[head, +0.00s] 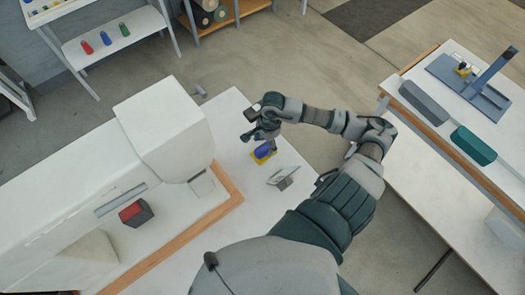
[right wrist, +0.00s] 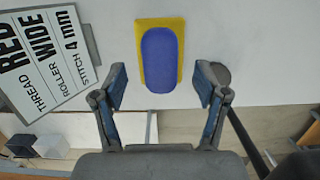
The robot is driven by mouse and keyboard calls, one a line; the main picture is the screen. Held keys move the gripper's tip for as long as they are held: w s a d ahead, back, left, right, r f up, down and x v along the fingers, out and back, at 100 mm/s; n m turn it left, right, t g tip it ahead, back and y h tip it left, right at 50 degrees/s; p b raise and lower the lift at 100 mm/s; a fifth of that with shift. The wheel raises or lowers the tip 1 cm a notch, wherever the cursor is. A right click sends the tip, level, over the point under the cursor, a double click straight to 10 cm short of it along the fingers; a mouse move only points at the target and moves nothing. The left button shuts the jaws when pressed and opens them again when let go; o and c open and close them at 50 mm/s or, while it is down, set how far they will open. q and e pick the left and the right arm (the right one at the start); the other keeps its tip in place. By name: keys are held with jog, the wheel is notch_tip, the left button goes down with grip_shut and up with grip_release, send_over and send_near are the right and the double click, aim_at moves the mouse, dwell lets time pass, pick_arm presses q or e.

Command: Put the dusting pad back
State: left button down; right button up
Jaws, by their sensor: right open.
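What looks like the dusting pad (head: 263,151), a blue rounded block on a yellow rectangle, lies on the white table. It also shows in the right wrist view (right wrist: 160,60), with yellow showing around the blue. My right gripper (head: 259,134) is above it. In the right wrist view its two fingers (right wrist: 160,88) are spread wide, one to each side of the blue block's near end, with nothing between them. The gripper hides part of the pad in the head view. My left gripper is in neither view.
A printed card (right wrist: 45,55) reading "RED WIDE" stands beside the pad. A large white machine (head: 165,125) stands on the left, with a red-and-dark block (head: 136,213) near it. A right-hand bench holds a dark grey block (head: 424,101), a green block (head: 473,145) and a blue press (head: 475,85).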

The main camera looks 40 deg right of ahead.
aim_at(264, 147)
notch_tip(264, 147, down, 4)
jog(key=shift+r, duration=0.1)
jog(key=shift+w+d+f, duration=0.1)
jog(key=shift+d+f, duration=0.1)
jog(key=shift+d, duration=0.05)
jog(key=shift+a+r, duration=0.15)
jog(key=shift+a, duration=0.3)
jog(key=c, duration=1.3)
jog(key=shift+d, duration=0.15)
grip_shut()
